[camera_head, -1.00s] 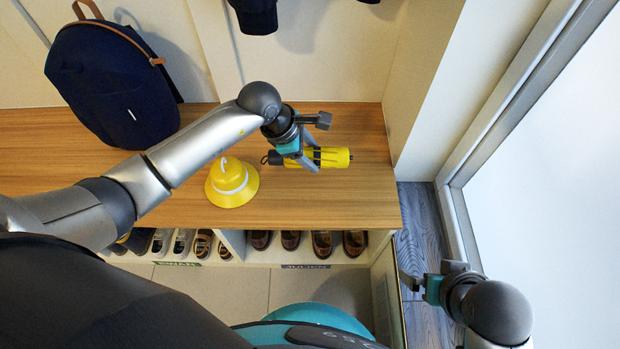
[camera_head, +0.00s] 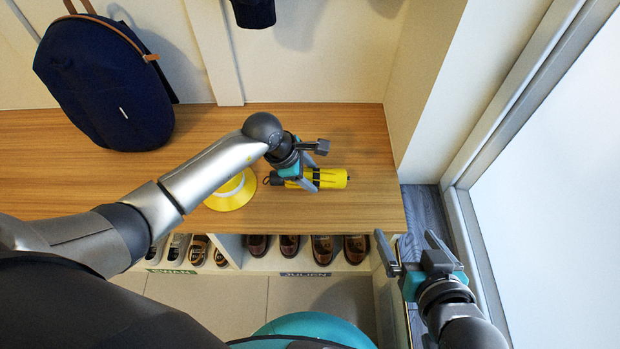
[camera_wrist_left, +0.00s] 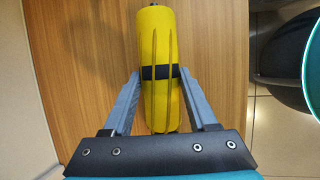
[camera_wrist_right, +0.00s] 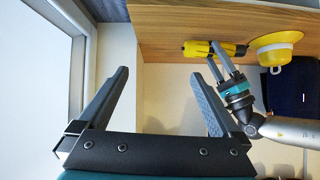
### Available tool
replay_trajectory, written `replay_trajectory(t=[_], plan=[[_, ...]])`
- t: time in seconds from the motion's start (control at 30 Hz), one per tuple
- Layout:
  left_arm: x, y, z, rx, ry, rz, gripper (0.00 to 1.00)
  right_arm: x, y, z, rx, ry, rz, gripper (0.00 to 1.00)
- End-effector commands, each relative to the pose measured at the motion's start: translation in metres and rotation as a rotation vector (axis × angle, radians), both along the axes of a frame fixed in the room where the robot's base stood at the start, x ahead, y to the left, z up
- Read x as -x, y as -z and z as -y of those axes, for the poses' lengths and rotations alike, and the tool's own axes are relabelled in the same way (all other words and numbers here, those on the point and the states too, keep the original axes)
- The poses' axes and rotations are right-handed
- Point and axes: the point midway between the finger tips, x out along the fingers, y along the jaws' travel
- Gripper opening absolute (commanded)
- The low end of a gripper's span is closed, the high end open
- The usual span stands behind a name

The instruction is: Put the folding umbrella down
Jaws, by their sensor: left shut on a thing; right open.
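The folding umbrella (camera_head: 328,178) is a yellow cylinder with a black strap and dark end. It lies level, crosswise over the right part of the wooden bench top (camera_head: 365,135). My left gripper (camera_head: 307,181) is shut on it from above, and the left wrist view shows the umbrella (camera_wrist_left: 156,40) between both fingers. It is at or just above the wood; I cannot tell whether it touches. My right gripper (camera_head: 406,240) is open and empty, in front of the bench's right end. The right wrist view also shows the umbrella (camera_wrist_right: 197,48).
A yellow hat (camera_head: 238,193) sits left of the umbrella, partly behind my left arm. A navy backpack (camera_head: 105,90) stands at the back left. Shoes (camera_head: 322,248) fill cubbies under the bench. A wall (camera_head: 425,90) bounds the right end. Bench top behind the umbrella is clear.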

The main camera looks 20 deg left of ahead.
Motion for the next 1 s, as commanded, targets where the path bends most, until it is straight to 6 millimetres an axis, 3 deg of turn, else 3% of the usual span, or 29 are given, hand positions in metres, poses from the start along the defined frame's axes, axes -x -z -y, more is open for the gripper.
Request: replay_trajectory(t=[0.2,0.67,0.7,0.93,1.0], plan=[[-0.001,0.011,0.000,0.001,-0.001,0.002,0.00,-0.004,-0.002,-0.011,-0.050,-0.009,0.088,1.00],[0.000,0.015,0.000,0.001,-0.001,0.002,0.00,-0.005,-0.004,-0.016,-0.073,-0.012,0.130,1.00],[0.000,0.015,0.000,0.000,0.000,0.000,0.62,-0.005,-0.005,-0.016,-0.073,-0.012,0.131,1.00],[0.000,0.015,0.000,0.000,0.000,0.000,0.87,-0.005,-0.005,-0.016,-0.073,-0.012,0.130,1.00],[0.000,0.015,0.000,0.000,0.000,0.000,0.88,-0.005,-0.005,-0.016,-0.072,-0.011,0.131,1.00]])
